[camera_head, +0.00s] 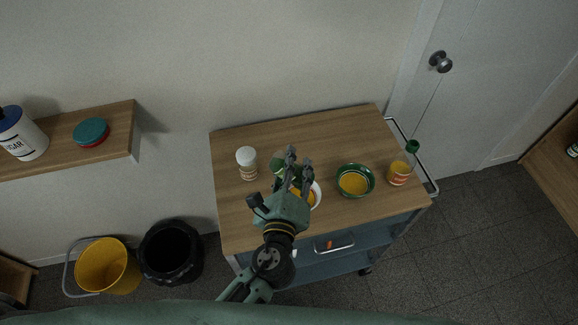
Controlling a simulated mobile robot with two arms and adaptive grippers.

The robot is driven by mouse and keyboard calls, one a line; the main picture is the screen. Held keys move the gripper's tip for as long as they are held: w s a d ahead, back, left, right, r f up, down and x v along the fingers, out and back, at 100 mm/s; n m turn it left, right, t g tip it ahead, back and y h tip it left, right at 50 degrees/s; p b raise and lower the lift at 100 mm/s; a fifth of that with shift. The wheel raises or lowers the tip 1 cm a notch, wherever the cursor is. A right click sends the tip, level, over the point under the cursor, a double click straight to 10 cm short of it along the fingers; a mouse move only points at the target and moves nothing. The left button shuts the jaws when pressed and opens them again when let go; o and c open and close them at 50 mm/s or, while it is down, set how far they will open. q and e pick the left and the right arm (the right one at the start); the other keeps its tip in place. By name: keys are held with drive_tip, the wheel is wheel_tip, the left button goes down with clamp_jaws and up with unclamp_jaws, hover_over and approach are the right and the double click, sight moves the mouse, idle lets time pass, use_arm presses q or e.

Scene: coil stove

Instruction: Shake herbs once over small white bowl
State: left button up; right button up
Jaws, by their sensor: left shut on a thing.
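My left gripper (299,160) is over the middle of the cart top, shut on a greenish container (280,163), which looks like the herbs. The fingers hide much of the container, and I cannot tell its exact tilt. The small white bowl (318,192), with orange-yellow content, is partly hidden behind the gripper, just below and right of the container in the picture. My right gripper is not in view.
On the wooden cart top (345,128) stand a white-capped shaker (247,163) at left, a green bowl (368,190) with orange-yellow content, and a green-capped bottle (400,170) at right. The cart's back strip is clear. A wall shelf (60,150) is at left.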

use_arm(q)
drive_tip(key=shift+r+p, duration=2.05)
drive_tip(key=shift+r, duration=0.25)
drive_tip(key=shift+f, duration=0.1)
wheel_tip(320, 180, down, 6)
drive_tip(key=b, duration=0.6)
drive_tip(key=shift+r+p, duration=0.75)
drive_tip(key=shift+p, duration=0.05)
